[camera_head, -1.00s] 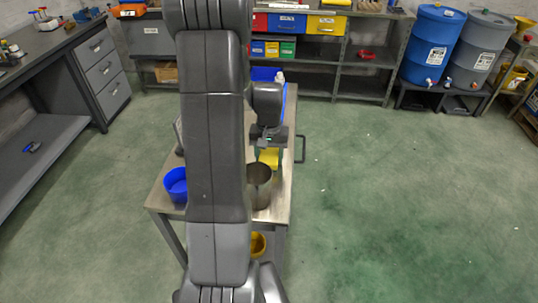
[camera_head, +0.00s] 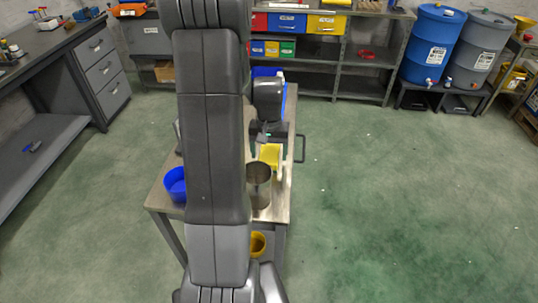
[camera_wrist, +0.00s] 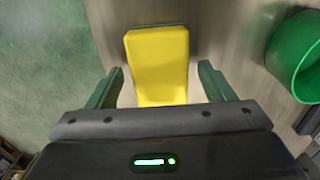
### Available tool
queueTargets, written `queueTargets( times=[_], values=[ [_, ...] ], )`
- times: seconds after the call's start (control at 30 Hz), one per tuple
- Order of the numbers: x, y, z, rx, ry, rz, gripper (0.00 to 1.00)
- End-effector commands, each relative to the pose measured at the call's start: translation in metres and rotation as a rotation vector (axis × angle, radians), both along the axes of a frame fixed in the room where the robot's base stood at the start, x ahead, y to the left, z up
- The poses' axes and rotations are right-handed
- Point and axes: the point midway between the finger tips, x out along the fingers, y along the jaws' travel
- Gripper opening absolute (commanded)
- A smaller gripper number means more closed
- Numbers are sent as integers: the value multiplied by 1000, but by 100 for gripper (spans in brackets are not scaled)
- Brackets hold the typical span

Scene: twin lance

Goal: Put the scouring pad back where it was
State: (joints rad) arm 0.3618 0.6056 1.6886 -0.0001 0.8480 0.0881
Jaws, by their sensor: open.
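The scouring pad is a yellow block (camera_wrist: 158,62) with a dark strip along its far edge. In the wrist view it lies over the grey table top, between my two spread fingers, with a gap on each side. My gripper (camera_wrist: 160,84) is open. In the head view the yellow pad (camera_head: 270,155) shows on the right part of the table, just below my gripper (camera_head: 268,137). My arm hides much of the table there. I cannot tell how far the fingers are above the table.
A metal cup (camera_head: 259,172) stands in front of the pad, and a blue container (camera_head: 175,185) stands at the table's left. A green round container (camera_wrist: 293,60) is at the right in the wrist view. A yellow container (camera_head: 257,242) sits lower down. Green floor is clear to the right.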

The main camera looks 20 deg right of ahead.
Motion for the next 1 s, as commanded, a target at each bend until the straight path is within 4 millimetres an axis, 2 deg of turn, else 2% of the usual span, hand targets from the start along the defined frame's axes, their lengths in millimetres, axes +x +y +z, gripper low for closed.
queueTargets(
  times=[0.3,0.5,0.7,1.0],
  values=[
    [1,0,70,-2,-6,0,76],
    [0,0,97,-1,-2,0,76],
    [0,0,105,0,-1,0,76],
    [0,0,104,0,0,0,76]
  ],
)
